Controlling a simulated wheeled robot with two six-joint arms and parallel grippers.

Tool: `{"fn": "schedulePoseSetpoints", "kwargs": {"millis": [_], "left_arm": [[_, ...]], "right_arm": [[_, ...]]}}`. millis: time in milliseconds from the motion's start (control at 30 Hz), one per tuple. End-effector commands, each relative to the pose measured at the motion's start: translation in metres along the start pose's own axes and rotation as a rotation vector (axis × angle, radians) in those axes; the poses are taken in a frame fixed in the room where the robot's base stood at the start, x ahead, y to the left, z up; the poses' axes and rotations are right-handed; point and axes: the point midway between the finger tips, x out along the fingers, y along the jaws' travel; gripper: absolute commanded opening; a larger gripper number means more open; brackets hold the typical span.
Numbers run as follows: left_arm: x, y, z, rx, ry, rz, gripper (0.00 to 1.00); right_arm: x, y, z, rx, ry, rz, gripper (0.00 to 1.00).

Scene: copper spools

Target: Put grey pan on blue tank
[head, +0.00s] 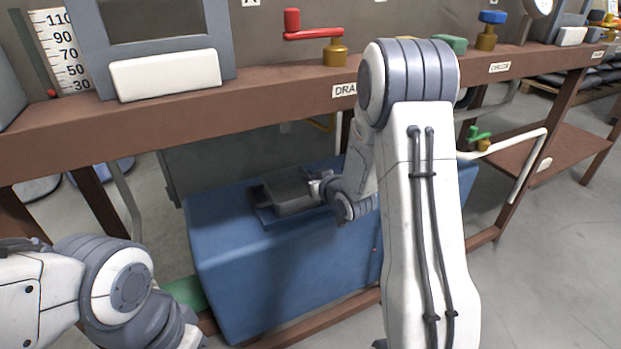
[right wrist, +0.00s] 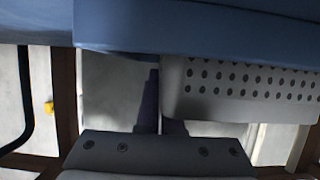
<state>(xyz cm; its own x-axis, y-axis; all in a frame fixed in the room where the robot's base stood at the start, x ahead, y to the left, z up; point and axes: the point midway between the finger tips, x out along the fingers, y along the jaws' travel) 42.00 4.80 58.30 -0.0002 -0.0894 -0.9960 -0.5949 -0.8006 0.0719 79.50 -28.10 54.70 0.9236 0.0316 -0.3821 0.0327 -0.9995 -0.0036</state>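The blue tank (head: 290,275) stands low behind the front rail, under the shelf. The grey pan (head: 287,190) is over a darker blue patch on the tank's top; I cannot tell if it rests there or hovers slightly. My right gripper (head: 322,187) is at the pan's right side, partly hidden by my arm; whether its fingers are closed on the pan is not clear. The right wrist view shows a blue surface (right wrist: 200,30) along the top and a perforated grey part (right wrist: 240,92) below it. My left arm shows at lower left; its gripper is out of view.
A brown shelf beam (head: 270,90) crosses above the tank. It carries a red-handled valve (head: 310,30), a blue-handled valve (head: 490,28) and a white-fronted box (head: 165,75). A white pipe (head: 525,165) and a green-handled valve (head: 479,136) are to the right.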

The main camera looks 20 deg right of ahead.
Motion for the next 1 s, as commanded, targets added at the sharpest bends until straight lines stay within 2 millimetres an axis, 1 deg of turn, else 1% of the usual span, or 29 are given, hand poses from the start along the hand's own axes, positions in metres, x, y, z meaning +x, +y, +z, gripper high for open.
{"fn": "schedulePoseSetpoints", "kwargs": {"millis": [333, 367, 400, 433, 467, 733, 833, 933, 1000], "left_arm": [[0.006, -0.001, 0.000, 0.000, 0.000, 0.000, 0.39], [0.006, -0.001, 0.000, 0.000, 0.000, 0.000, 0.39], [0.006, 0.000, 0.000, 0.000, 0.000, 0.000, 0.39], [0.006, 0.000, 0.000, 0.000, 0.000, 0.000, 0.39], [0.006, 0.000, 0.000, 0.000, 0.000, 0.000, 0.39], [0.005, 0.000, 0.000, 0.000, 0.000, 0.000, 0.39], [0.003, 0.000, 0.000, 0.000, 0.000, 0.000, 0.39], [-0.002, 0.000, 0.000, 0.000, 0.000, 0.000, 0.39], [-0.008, 0.001, 0.000, 0.000, 0.000, 0.000, 0.39]], "right_arm": [[0.003, 0.000, 0.007, 0.000, 0.002, 0.000, 0.00], [0.003, 0.000, 0.007, 0.000, 0.002, 0.000, 0.07], [0.003, 0.000, 0.006, 0.000, 0.002, 0.000, 0.23], [0.003, 0.000, 0.006, 0.000, 0.002, 0.000, 0.34], [0.003, 0.000, 0.006, 0.000, 0.002, 0.000, 0.39], [0.003, 0.000, 0.007, 0.000, -0.001, 0.000, 0.39], [-0.001, 0.000, 0.006, 0.000, -0.001, 0.000, 0.39], [-0.013, 0.000, 0.004, 0.000, -0.001, 0.000, 0.39], [-0.026, 0.000, 0.003, 0.001, -0.001, 0.001, 0.39]]}}
